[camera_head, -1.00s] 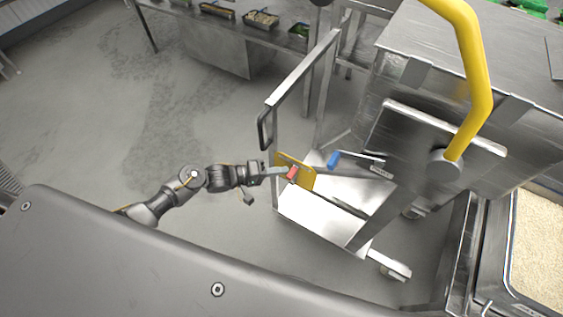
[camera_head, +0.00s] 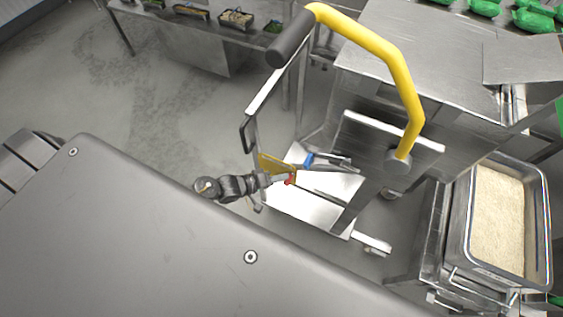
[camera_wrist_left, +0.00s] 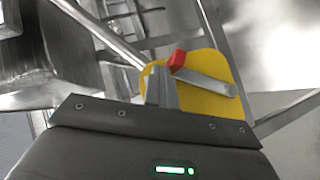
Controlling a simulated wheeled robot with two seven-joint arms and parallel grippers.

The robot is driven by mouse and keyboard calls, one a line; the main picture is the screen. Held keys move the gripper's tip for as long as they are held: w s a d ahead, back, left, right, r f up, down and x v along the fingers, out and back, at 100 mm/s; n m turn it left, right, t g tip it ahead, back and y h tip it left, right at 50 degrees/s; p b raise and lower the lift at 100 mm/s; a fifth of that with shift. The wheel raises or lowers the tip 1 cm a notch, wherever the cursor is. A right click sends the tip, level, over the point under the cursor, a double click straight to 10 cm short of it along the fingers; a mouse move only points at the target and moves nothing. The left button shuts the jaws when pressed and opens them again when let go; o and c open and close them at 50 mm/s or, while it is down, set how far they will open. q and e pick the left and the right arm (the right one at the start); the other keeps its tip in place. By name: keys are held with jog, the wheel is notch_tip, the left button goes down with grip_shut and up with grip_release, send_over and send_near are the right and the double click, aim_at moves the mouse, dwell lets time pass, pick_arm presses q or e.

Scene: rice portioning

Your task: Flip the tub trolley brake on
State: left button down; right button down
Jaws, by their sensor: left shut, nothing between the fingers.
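The tub trolley (camera_head: 315,190) is a steel frame with an upright push handle at its left. A yellow plate (camera_head: 268,163) is fixed low on its left side, with the red-tipped brake lever (camera_head: 290,180) on it. My left gripper (camera_head: 284,178) is shut and empty, its fingertips right at the red tip. In the left wrist view, the shut fingers (camera_wrist_left: 160,85) stand in front of the yellow plate (camera_wrist_left: 210,62), close beside the red tip (camera_wrist_left: 177,60). A grey lever bar (camera_wrist_left: 205,82) slants down to the right from it. Whether they touch is unclear. My right gripper is out of view.
A blue-handled part (camera_head: 308,160) sits just right of the plate. A yellow curved bar (camera_head: 385,62) with a dark grip rises over the trolley. A steel tub of rice (camera_head: 548,230) stands at right. A steel table (camera_head: 195,58) stands behind; floor at left is clear.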

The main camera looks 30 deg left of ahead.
pick_arm(q)
jog(key=shift+s+d+f, duration=0.1)
jog(key=shift+s+f, duration=0.1)
jog(key=shift+f, duration=0.1)
jog(key=s+a+r+p, duration=0.2)
jog(key=s+a+r, duration=0.5)
jog(key=r, duration=0.1)
jog(key=shift+a+r, duration=0.3)
jog(key=shift+a, duration=0.05)
jog(key=shift+w, duration=0.1)
dwell(0.5)
